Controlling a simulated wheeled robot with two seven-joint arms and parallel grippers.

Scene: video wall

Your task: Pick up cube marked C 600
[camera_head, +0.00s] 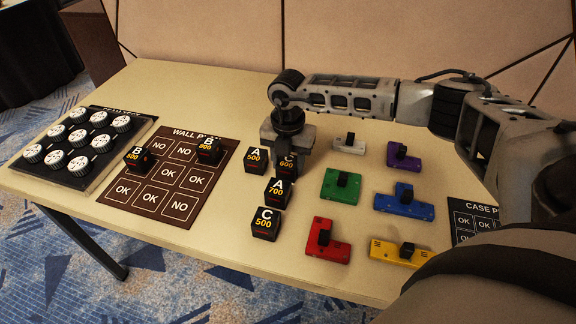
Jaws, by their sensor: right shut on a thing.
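The black cube marked C 600 (287,165) is on the tan table, under my right gripper (286,152). My right gripper points down and is shut on this cube; the fingers partly cover its top and back. I cannot tell whether the cube is lifted off the table. The cube marked A 500 (256,159) stands close on its left. The cube marked A 700 (278,191) stands just in front, with C 500 (265,223) nearer still. My left gripper does not show.
A brown wall panel (153,198) at the left bears cubes B 500 (138,159) and B 600 (210,151). A black tray (41,167) of white knobs lies further left. Several coloured blocks, including green (337,193) and red (315,247), lie to the right beside a case panel (463,236).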

